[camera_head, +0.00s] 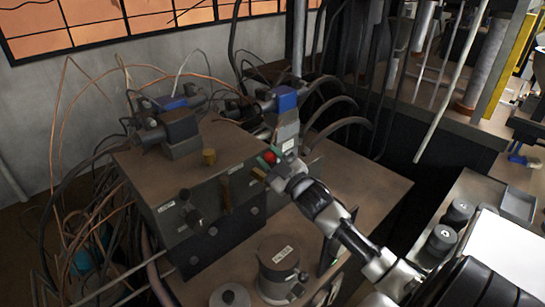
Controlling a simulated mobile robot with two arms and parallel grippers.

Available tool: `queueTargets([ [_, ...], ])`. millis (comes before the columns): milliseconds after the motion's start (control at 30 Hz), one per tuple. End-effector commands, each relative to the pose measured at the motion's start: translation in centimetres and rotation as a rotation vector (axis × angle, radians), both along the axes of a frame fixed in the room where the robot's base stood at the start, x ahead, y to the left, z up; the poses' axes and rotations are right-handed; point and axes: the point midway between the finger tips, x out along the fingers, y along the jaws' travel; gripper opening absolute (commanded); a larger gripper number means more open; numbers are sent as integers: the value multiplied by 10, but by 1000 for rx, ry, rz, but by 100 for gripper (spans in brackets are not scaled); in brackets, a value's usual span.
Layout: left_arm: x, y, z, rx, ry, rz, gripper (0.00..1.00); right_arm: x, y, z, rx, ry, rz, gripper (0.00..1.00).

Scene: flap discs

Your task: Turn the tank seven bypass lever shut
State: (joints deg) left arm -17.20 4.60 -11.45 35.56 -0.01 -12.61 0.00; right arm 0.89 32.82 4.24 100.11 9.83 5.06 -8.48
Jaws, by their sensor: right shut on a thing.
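A dark metal valve block (215,215) with small white labels stands on a brown bench at the middle left. A red knob (270,157) shows at its right edge, and it appears to belong to a lever whose stem is mostly hidden. My right gripper (268,170) reaches in from the lower right and is shut at this red-knobbed lever. The fingers hide most of the contact. The labels are too small to read. My left gripper is not in view.
Blue-topped valves (285,100) and hoses crowd the back. Copper wires and cables tangle at the left. A labelled grey canister (281,265) and a smaller round lid (230,295) stand in front. Dark cylinders (440,240) stand at the right.

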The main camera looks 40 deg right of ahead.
Motion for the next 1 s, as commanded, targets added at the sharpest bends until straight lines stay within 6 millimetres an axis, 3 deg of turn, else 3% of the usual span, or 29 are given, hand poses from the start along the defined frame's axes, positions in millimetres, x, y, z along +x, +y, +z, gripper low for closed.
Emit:
queueTargets([
  [33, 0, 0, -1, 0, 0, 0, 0, 0, 1, -9, -23, 19, -5, 0],
  [633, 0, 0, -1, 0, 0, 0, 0, -1, 5, -9, -61, 16, -4, 0],
  [667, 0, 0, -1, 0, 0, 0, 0, -1, 5, -9, -61, 16, -4, 41],
  [700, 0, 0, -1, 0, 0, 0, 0, -1, 5, -9, -60, 15, -4, 47],
  [800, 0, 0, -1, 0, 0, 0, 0, -1, 4, -7, -57, 10, -4, 62],
  [1000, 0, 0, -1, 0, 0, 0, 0, -1, 4, -4, -55, 3, -2, 62],
])
